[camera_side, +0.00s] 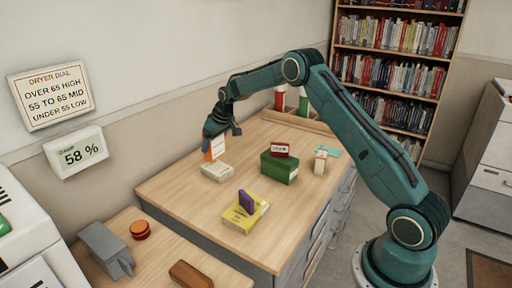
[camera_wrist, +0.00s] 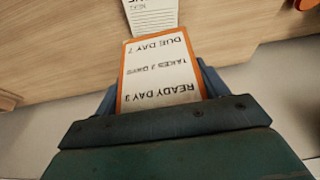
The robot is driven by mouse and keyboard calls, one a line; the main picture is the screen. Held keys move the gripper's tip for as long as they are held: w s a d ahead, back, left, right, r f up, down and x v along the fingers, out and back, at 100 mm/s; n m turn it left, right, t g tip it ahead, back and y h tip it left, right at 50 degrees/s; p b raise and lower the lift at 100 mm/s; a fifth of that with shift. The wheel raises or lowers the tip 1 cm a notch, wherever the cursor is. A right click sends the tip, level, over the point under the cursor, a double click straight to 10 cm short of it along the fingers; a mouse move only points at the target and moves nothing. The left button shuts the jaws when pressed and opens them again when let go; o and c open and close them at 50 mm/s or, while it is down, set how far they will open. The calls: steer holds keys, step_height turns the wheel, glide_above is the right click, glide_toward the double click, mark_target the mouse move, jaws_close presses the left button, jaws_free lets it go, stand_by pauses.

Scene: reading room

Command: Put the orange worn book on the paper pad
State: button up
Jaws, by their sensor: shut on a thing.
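My gripper (camera_side: 221,127) is shut on the orange worn book (camera_side: 214,147), which hangs upright below it near the left back of the wooden table. In the wrist view the book (camera_wrist: 158,72) shows a white label with an orange edge, reading "due day 7", "takes 2 days" and "ready day 3", between the fingers of my gripper (camera_wrist: 158,86). A low pale block, which looks like the paper pad (camera_side: 217,172), lies just below and in front of the book. A white lined sheet (camera_wrist: 152,17) shows beyond the book in the wrist view. I cannot tell whether book and pad touch.
A green box (camera_side: 279,169) with a red item (camera_side: 279,150) on it stands to the right. A purple object (camera_side: 246,201) sits on a yellow box (camera_side: 237,220) in front. A small carton (camera_side: 320,163) stands near the right edge. The table's left front is clear.

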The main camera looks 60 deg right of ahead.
mark_target(215, 152)
steer(key=shift+f, duration=2.15)
steer(key=shift+f, duration=0.15)
steer(key=o, duration=1.1)
steer(key=shift+c, duration=0.2)
steer(key=v, duration=1.2)
